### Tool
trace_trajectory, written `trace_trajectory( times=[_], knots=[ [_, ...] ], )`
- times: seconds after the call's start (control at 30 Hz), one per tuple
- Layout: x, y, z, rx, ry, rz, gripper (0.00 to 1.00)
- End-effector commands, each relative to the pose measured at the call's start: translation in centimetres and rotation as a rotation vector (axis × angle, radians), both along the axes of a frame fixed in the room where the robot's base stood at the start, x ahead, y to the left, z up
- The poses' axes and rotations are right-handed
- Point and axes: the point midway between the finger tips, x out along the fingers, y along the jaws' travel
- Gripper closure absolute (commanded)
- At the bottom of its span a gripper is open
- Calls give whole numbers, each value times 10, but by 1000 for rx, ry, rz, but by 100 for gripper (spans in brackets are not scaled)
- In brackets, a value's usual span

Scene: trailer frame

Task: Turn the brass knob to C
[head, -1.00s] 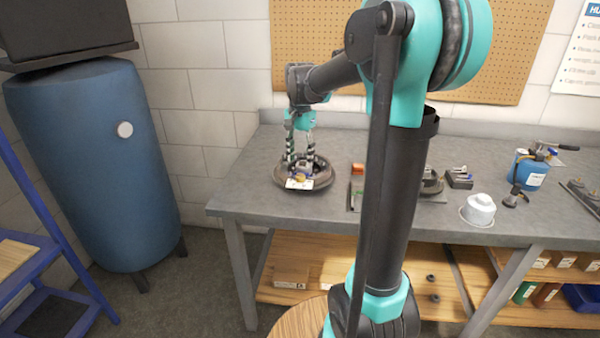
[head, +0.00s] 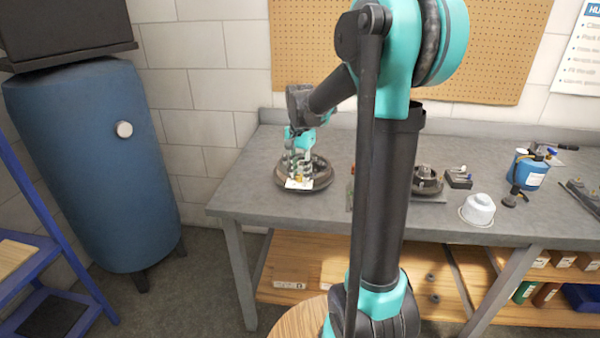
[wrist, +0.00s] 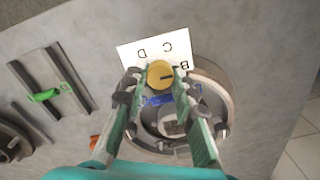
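The brass knob (wrist: 160,74) is round with a dark pointer line that points right in the wrist view, towards the letter B. It stands by a white card (wrist: 135,56) lettered D, C and B, on a round dark metal dish (wrist: 222,88). The letter C (wrist: 167,47) is beyond the knob. My gripper (wrist: 158,82) has one finger on each side of the knob, with narrow gaps seeming to show; contact is not clear. In the head view my gripper (head: 299,178) is low over the dish, and its fingers partly hide the knob.
The dish stands near the left end of the grey workbench (head: 240,195). A metal channel with a green piece (wrist: 43,96) lies left of it in the wrist view. A white domed object (head: 478,209) and a blue torch canister (head: 528,172) stand farther right.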

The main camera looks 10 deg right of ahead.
Motion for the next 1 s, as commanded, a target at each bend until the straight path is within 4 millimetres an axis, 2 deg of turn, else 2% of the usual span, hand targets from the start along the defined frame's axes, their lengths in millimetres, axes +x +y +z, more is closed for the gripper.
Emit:
trace_trajectory(
  times=[0.03, 0.13, 0.17, 0.57, 1.0],
  knots=[
    [0, 0, 0, 0, 0, 0, 87],
    [0, 0, 0, 0, 0, 0, 99],
    [0, 0, 0, 0, 0, 0, 100],
    [0, 0, 0, 0, 0, 82, 100],
    [0, 0, 0, 0, 0, 450, 100]
  ],
)
